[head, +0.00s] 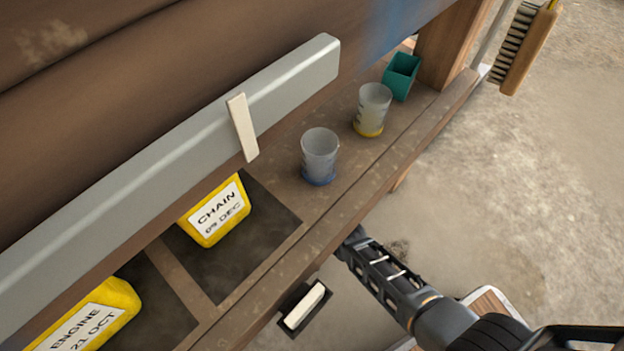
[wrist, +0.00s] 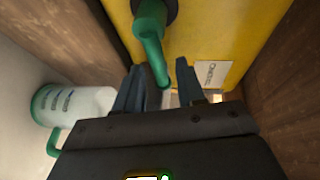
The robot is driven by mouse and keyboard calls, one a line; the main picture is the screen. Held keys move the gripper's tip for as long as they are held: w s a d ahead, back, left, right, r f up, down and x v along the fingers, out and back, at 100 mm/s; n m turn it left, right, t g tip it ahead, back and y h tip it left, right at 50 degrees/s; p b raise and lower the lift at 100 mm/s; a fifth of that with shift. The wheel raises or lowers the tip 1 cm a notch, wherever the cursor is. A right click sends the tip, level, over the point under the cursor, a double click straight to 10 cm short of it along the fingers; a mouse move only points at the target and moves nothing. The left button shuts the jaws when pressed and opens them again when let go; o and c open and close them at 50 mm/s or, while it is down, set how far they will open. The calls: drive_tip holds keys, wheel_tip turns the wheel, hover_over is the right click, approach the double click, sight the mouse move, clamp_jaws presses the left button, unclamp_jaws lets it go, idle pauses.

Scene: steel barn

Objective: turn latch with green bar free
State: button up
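The latch's green bar (wrist: 149,45) shows in the wrist view, hanging from a dark round hub (wrist: 153,10) on a yellow case (wrist: 215,30). Its lower end lies between the fingers of my gripper (wrist: 160,88). The fingers stand apart, with the bar nearer the left one. I cannot tell whether either finger touches it. In the head view my arm (head: 385,272) reaches toward the bench's front edge, and the fingers are hidden below it. The green bar is not visible in the head view.
Wooden walls flank the yellow case, which has a white label (wrist: 212,73). A brush (head: 524,48) hangs at right.

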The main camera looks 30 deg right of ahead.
clamp_jaws()
idle(0.3)
